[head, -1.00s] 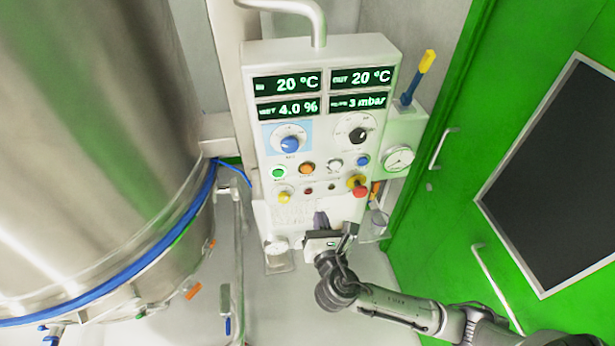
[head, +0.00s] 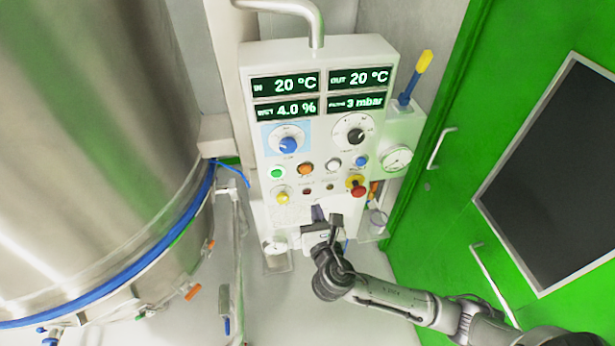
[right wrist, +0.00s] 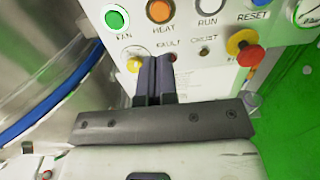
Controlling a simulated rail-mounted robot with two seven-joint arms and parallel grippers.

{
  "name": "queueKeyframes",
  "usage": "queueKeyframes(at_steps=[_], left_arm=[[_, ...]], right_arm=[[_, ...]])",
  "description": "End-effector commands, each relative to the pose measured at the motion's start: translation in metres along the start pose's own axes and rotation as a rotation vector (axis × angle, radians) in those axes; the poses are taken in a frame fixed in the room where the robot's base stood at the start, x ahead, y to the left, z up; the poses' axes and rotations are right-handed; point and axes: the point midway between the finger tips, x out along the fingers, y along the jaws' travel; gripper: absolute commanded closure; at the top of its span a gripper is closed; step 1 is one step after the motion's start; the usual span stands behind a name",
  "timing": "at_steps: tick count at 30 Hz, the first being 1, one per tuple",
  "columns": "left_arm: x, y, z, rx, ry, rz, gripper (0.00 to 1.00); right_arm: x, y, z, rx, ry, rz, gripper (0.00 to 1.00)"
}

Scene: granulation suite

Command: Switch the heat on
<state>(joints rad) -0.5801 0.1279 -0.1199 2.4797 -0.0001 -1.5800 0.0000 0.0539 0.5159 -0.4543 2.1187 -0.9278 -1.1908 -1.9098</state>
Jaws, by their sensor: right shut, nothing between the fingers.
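The control panel (head: 318,130) stands upright in the middle of the head view. Its orange HEAT button (head: 305,169) sits in the button row, between the green FAN button (head: 277,173) and the white RUN button (head: 333,165). In the right wrist view the HEAT button (right wrist: 159,11) is near the top edge, ahead of my fingers. My right gripper (head: 318,212) is shut and empty, below the buttons and in front of the lower panel. In the right wrist view its closed fingertips (right wrist: 155,60) overlap the panel near the FAULT lamp; I cannot tell whether they touch it. My left gripper is not in view.
A red emergency stop (head: 358,188) on a yellow base and a blue RESET button (head: 361,161) are to the right of my gripper. A yellow knob (head: 283,197) is to its left. A large steel vessel (head: 90,140) fills the left. Green doors (head: 450,200) stand right.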

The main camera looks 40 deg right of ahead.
Motion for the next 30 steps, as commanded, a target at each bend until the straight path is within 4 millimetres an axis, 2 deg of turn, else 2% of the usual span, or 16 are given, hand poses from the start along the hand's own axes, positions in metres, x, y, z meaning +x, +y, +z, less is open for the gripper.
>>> queueKeyframes(at_steps=[9,15,22,30], left_arm=[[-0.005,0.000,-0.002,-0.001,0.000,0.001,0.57],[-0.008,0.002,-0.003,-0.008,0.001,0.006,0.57],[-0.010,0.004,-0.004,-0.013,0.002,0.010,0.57],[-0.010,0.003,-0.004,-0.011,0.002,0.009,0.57]], right_arm=[[0.061,0.000,0.002,-0.002,-0.002,-0.002,1.00],[0.092,0.000,0.001,-0.001,-0.001,-0.001,1.00],[0.112,0.000,0.001,-0.001,0.000,-0.001,1.00],[0.118,0.000,0.000,0.000,0.000,0.001,1.00]])
